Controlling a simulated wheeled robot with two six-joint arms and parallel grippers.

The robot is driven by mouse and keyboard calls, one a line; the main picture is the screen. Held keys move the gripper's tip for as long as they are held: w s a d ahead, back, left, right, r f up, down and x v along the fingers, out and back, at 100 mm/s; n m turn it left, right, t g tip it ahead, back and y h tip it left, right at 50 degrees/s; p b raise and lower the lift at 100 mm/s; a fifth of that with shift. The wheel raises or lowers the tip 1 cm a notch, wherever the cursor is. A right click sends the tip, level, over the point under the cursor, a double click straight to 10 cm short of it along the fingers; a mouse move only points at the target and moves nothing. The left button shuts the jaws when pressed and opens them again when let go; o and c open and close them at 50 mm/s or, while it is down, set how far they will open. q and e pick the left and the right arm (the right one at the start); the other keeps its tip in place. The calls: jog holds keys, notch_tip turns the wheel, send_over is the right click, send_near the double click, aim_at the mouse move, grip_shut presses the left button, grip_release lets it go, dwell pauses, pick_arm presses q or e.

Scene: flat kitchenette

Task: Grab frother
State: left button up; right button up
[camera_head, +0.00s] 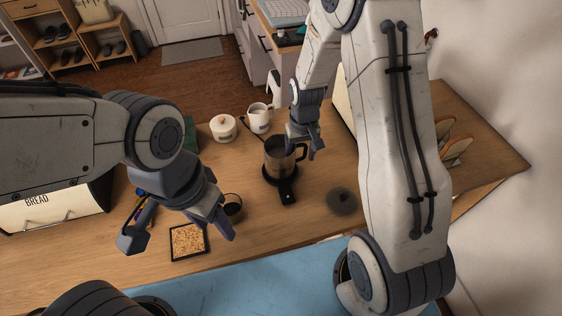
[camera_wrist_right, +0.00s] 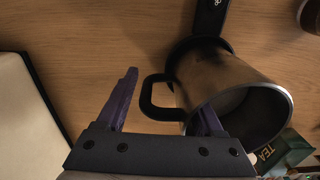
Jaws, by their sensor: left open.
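The frother (camera_head: 280,158) is a dark metallic jug with a black handle. It stands upright on a black base (camera_head: 287,190) on the wooden counter. My right gripper (camera_head: 304,148) is at the handle side of the frother. In the right wrist view the frother (camera_wrist_right: 222,85) lies just beyond the fingers, and its handle (camera_wrist_right: 147,98) shows between the spread, open fingers. I cannot tell whether a finger touches it. My left gripper (camera_head: 180,235) is open and empty, over the counter near the front edge.
A white lidded pot (camera_head: 223,127) and a white mug (camera_head: 260,118) stand behind the frother. A dark cup (camera_head: 233,207) and a black-framed tray (camera_head: 188,242) are near my left gripper. A bread box (camera_head: 45,208) is at the left. A dark round thing (camera_head: 342,201) lies at the right.

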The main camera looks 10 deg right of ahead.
aim_at(301, 145)
grip_shut()
jog(key=shift+r, duration=0.15)
jog(key=shift+r+b, duration=0.35)
jog(key=shift+r, duration=0.6)
jog(key=shift+w+r, duration=0.1)
jog(key=shift+r, duration=0.8)
jog(key=s+d+r+b, duration=0.3)
jog(key=s+d+r, duration=0.4)
jog(key=d, duration=0.2)
jog(key=shift+s, duration=0.2)
dwell(1.9)
